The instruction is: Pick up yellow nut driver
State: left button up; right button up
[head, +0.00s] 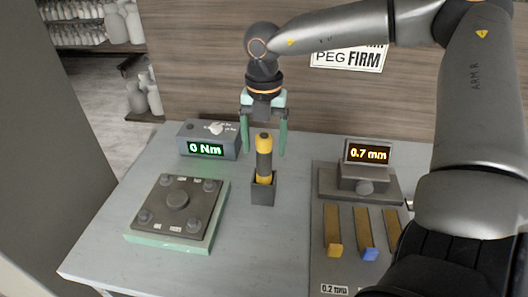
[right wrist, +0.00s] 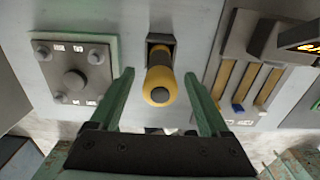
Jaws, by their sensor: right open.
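The yellow nut driver (head: 264,158) stands upright in a small dark holder (head: 263,191) in the middle of the table. Its handle is yellow with a black band and a dark top. My right gripper (head: 264,150) is open, with its green fingers pointing down, one on each side of the driver's upper part in the head view. In the right wrist view the driver (right wrist: 160,86) shows between the two open fingers (right wrist: 163,90), apart from both. The holder (right wrist: 160,42) shows behind it. My left gripper is in neither view.
A grey torque box (head: 208,140) reading "0 Nm" stands behind left. A bolted plate on a green base (head: 190,243) lies front left. A gauge (head: 367,152) reading "0.7 mm" and several coloured strips (head: 333,231) occupy the right side. A wooden wall (head: 200,60) stands behind.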

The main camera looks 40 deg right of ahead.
jog(key=shift+f, duration=0.55)
grip_shut()
dwell(0.4)
